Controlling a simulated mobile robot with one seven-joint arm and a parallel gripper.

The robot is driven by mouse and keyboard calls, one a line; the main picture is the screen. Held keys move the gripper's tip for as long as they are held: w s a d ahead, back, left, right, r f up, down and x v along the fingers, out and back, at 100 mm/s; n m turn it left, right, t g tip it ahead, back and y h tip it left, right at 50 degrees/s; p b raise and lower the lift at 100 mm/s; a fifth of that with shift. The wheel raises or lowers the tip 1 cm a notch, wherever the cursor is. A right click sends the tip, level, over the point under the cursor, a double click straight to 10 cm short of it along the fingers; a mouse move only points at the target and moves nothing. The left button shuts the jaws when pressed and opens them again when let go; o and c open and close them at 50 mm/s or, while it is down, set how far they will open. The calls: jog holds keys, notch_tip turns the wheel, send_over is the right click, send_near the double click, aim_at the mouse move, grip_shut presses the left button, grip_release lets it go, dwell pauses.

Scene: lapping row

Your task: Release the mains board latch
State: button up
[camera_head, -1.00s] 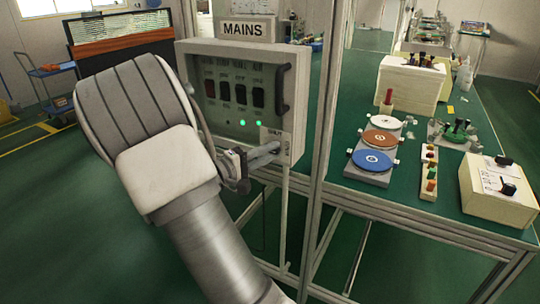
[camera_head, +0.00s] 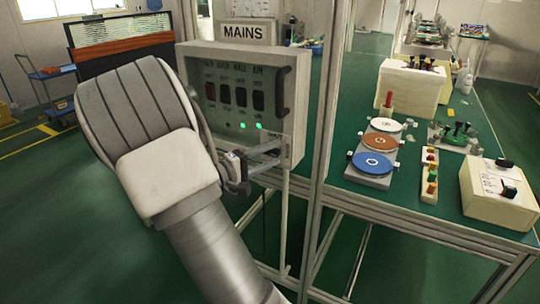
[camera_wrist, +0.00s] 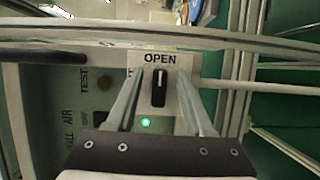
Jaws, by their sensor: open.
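The mains board (camera_head: 220,125) is a pale box with dark switches behind its front, under a MAINS sign (camera_head: 246,32). In the wrist view its latch (camera_wrist: 159,92) is a small black knob with a white mark, upright in the picture, on a white plate lettered OPEN (camera_wrist: 160,58). My gripper (camera_wrist: 160,76) is open, with one finger on each side of the knob and a gap on both sides. I cannot tell how deep the fingertips reach. In the head view my gripper (camera_head: 267,153) is at the board's lower right corner, and its fingers hide the latch.
A dark handle (camera_head: 280,90) is on the board's right edge. The bench (camera_head: 410,215) beyond holds coloured discs and a cream control box (camera_head: 495,190).

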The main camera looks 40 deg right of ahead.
jog(key=a+p, duration=0.3)
jog(key=a, duration=1.4)
jog(key=shift+a, duration=0.25)
jog(key=shift+d, duration=0.1)
jog(key=s+r+m+g+y, duration=0.1)
jog(key=s+g+y, duration=0.1)
jog(key=s+y, duration=0.9)
jog(key=s+a+r+n+t+y, duration=0.1)
jog(key=s+a+r+t+y, duration=0.6)
jog(key=a, duration=0.3)
notch_tip(320, 180, up, 19)
jog(key=p, duration=2)
jog(key=shift+s+f+t, duration=0.15)
jog(key=shift+s+t, duration=0.15)
jog(key=shift+s, duration=0.1)
